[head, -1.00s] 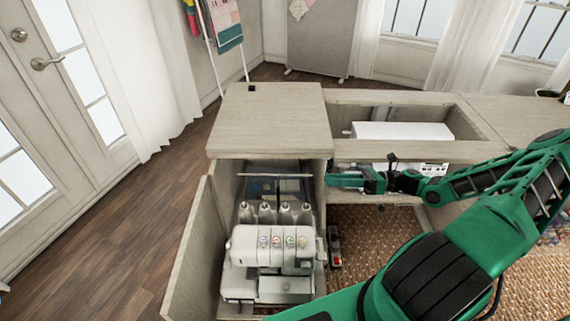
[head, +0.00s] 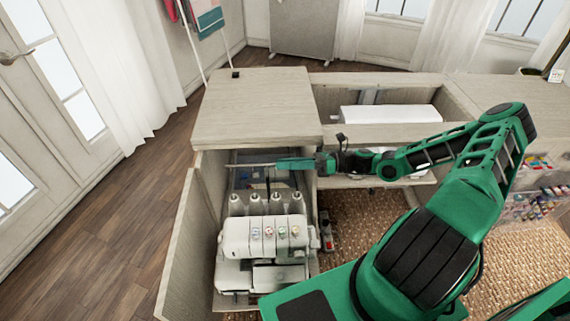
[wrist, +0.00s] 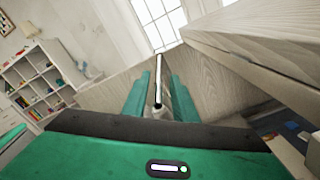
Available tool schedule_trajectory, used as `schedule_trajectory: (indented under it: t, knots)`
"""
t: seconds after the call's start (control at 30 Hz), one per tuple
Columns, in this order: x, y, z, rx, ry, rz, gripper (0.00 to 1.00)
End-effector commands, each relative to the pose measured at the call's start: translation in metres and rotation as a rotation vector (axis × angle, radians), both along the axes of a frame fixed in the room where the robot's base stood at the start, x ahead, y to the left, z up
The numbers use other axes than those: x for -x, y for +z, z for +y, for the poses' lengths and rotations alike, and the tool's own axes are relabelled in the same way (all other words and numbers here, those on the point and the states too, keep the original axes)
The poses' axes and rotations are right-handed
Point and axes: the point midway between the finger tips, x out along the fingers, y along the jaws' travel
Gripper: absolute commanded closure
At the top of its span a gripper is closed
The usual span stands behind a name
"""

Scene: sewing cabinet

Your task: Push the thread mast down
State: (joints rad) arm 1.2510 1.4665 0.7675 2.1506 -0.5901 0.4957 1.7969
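The white overlock machine (head: 262,240) stands inside the cabinet's left bay, with several thread cones (head: 254,205) behind its top. The thread mast's thin horizontal bar (head: 240,165) runs left to right behind and above the cones. Its right part is hidden by my gripper (head: 282,163). In the wrist view, the mast bar (wrist: 158,68) runs lengthwise between the two green fingers of my gripper (wrist: 160,80). The fingers are apart, with a gap visible on both sides of the bar. I cannot tell whether either finger touches it.
The cabinet top (head: 255,105) overhangs just behind the mast. The open cabinet door (head: 180,235) stands left of the machine. A foot pedal (head: 326,230) sits to its right. A recessed opening with a white machine (head: 390,113) lies farther right.

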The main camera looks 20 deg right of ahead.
Motion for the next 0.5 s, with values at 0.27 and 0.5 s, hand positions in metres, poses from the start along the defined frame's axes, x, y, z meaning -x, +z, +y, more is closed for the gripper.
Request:
schedule_trajectory:
  t: [0.27, 0.5]
  knots:
    - [-0.0009, 0.0001, 0.0038, -0.001, 0.001, 0.0, 0.74]
    - [-0.001, 0.0001, 0.0034, 0.0, 0.0, -0.001, 1.0]
